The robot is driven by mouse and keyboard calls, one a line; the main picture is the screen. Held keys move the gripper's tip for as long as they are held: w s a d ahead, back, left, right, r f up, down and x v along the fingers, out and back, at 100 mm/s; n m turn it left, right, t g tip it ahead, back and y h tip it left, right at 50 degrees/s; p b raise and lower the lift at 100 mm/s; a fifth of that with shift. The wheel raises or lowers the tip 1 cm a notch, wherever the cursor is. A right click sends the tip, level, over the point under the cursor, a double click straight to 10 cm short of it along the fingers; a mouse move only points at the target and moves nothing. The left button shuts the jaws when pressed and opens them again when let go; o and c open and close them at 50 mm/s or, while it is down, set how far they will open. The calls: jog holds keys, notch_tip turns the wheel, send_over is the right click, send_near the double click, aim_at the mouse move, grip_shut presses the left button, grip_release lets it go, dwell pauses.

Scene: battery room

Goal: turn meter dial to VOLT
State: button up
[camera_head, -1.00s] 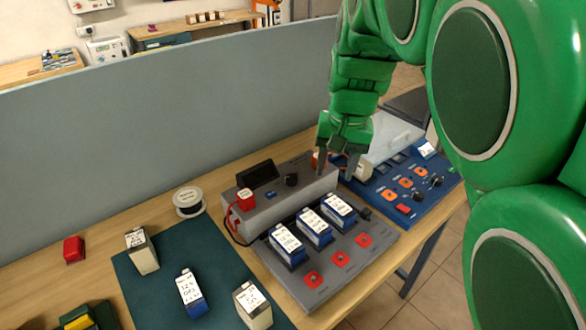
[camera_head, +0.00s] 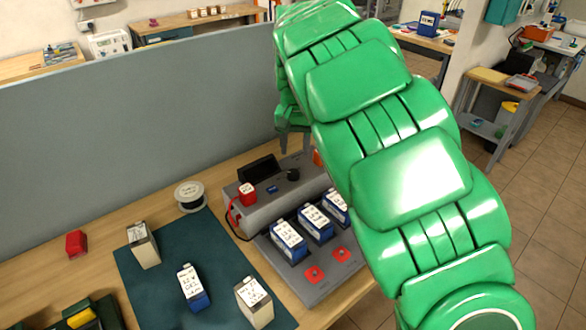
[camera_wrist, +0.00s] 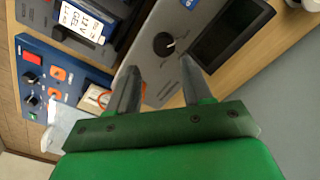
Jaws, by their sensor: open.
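The meter is a grey console (camera_head: 262,206) with a dark display (camera_head: 258,169) and a round black dial (camera_head: 293,174) on its sloped top. In the wrist view the dial (camera_wrist: 164,44) shows a pale pointer line, with the display (camera_wrist: 232,36) to its right; dial lettering is too small to read. My gripper (camera_wrist: 157,75) is open and empty, its two grey fingers apart just short of the dial, which appears between and beyond the tips. In the head view my gripper (camera_head: 292,135) hangs above and behind the dial, partly hidden by my green arm.
Blue-and-white batteries (camera_head: 289,241) stand in the grey tester in front of the meter. A red plug (camera_head: 246,194) with a cable sits at its left. A green mat (camera_head: 150,292) holds more batteries. A grey partition (camera_head: 140,130) stands behind the bench.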

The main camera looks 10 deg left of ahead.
aim_at(293, 172)
jog(key=shift+w+a+f, duration=0.2)
jog(key=shift+a+f, duration=0.15)
jog(key=shift+f, duration=0.15)
notch_tip(293, 172, down, 7)
jog(key=shift+f, duration=0.2)
jog(key=c, duration=0.8)
